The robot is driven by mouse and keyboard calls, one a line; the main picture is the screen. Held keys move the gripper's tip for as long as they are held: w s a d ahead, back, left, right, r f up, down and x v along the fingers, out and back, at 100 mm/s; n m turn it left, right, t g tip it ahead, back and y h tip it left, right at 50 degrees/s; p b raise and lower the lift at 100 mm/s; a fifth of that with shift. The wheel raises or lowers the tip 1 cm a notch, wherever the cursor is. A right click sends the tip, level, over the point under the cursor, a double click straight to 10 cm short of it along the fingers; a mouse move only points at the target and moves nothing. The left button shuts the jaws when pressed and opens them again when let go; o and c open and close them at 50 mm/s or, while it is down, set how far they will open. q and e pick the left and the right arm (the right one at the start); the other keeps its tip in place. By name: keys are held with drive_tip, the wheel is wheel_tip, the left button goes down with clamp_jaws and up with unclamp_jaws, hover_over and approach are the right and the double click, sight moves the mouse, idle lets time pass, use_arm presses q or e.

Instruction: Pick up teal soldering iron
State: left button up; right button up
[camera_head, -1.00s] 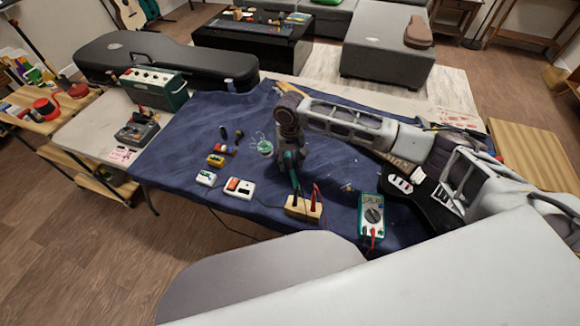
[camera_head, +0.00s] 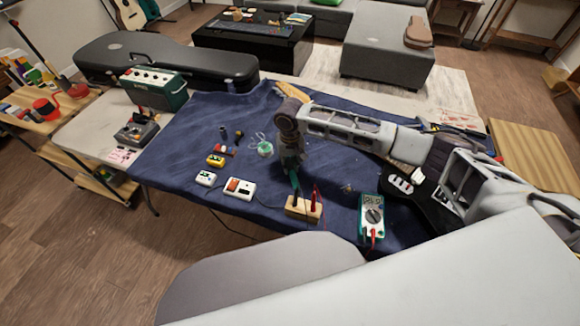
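The teal soldering iron (camera_head: 294,179) stands tilted at the wooden block (camera_head: 304,208) near the front edge of the blue-covered table. Its handle points up toward my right gripper (camera_head: 291,160). That gripper hangs downward over the upper end of the handle and partly hides it. The fingers are small and dark here, so I cannot tell whether they are closed on the handle. My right arm reaches in from the right across the table. My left gripper is not in view.
A red-handled tool (camera_head: 315,196) stands in the block beside the iron. A multimeter (camera_head: 372,215) lies to the right. A white box (camera_head: 239,189), a yellow item (camera_head: 215,160) and a green coil (camera_head: 265,149) lie to the left. The blue cloth (camera_head: 185,150) is clear at far left.

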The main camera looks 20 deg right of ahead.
drive_tip(key=shift+c, duration=1)
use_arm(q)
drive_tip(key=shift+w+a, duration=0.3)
use_arm(e)
drive_tip(key=shift+r, duration=0.1)
